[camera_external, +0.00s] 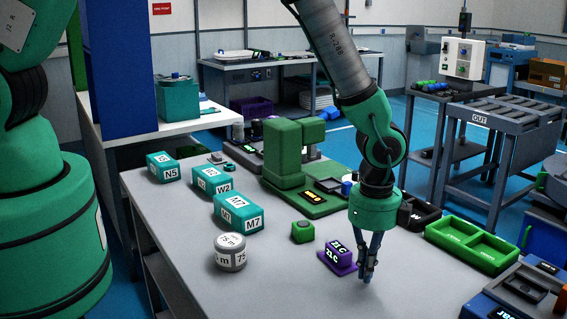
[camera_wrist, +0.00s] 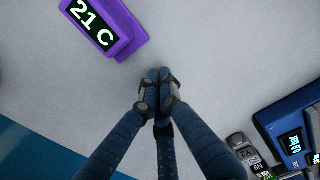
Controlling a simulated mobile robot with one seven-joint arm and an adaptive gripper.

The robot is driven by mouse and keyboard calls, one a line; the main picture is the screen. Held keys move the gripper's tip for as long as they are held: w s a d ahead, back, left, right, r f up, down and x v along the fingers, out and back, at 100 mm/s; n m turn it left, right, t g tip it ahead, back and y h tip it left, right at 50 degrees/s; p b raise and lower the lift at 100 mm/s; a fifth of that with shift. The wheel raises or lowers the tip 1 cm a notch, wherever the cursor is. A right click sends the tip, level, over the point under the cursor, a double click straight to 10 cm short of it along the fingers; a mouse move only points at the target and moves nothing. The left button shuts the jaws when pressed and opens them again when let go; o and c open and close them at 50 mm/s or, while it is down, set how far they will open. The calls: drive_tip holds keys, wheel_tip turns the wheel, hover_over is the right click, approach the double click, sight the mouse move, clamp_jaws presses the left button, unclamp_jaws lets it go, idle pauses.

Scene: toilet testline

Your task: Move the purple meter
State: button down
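The purple meter (camera_external: 347,269) stands on the grey table just left of my gripper in the external view. Its lit display reads "21 C". In the wrist view the purple meter (camera_wrist: 126,42) is at the upper left, cut off by the top edge. My gripper (camera_external: 366,272) points down over the table, beside the meter and apart from it. In the wrist view the fingertips of my gripper (camera_wrist: 159,84) are together with nothing seen between them, and bare table shows around them.
A small green block (camera_external: 302,232) sits left of the meter. A white cylinder (camera_external: 230,252) and teal boxes (camera_external: 238,213) stand farther left. A green tray (camera_external: 471,244) and a blue device (camera_external: 497,308) lie to the right. The front table middle is clear.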

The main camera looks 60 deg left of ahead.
wheel_tip(320, 180, up, 10)
idle(0.5)
drive_tip(key=shift+a+r, duration=0.1)
drive_tip(key=shift+a, duration=0.05)
idle(0.3)
drive_tip(key=s+a+r+n+t+b, duration=0.1)
drive_tip(key=s+a+r+n, duration=0.15)
drive_tip(key=a+r, duration=0.6)
drive_tip(key=s+a+r+n+t+b, duration=0.1)
drive_tip(key=a+r+n, duration=0.3)
drive_tip(key=r, duration=0.7)
drive_tip(key=s+a+r+n+t+b, duration=0.1)
drive_tip(key=s+a+r+n, duration=0.1)
drive_tip(key=a+r, duration=0.65)
drive_tip(key=s+a+r+n+t+b, duration=0.1)
drive_tip(key=s+a+r+n, duration=0.2)
drive_tip(key=s+a, duration=0.2)
drive_tip(key=s+a+r+n+b, duration=0.1)
drive_tip(key=s+a, duration=0.4)
drive_tip(key=s, duration=0.6)
drive_tip(key=s+a+r+n+t+b, duration=0.1)
drive_tip(key=s+a+r+n, duration=0.3)
drive_tip(key=s, duration=0.4)
drive_tip(key=shift+a+r+n+t+b, duration=0.3)
drive_tip(key=shift+a+n, duration=0.25)
drive_tip(key=shift+n, duration=0.2)
drive_tip(key=shift+s, duration=0.1)
idle(0.6)
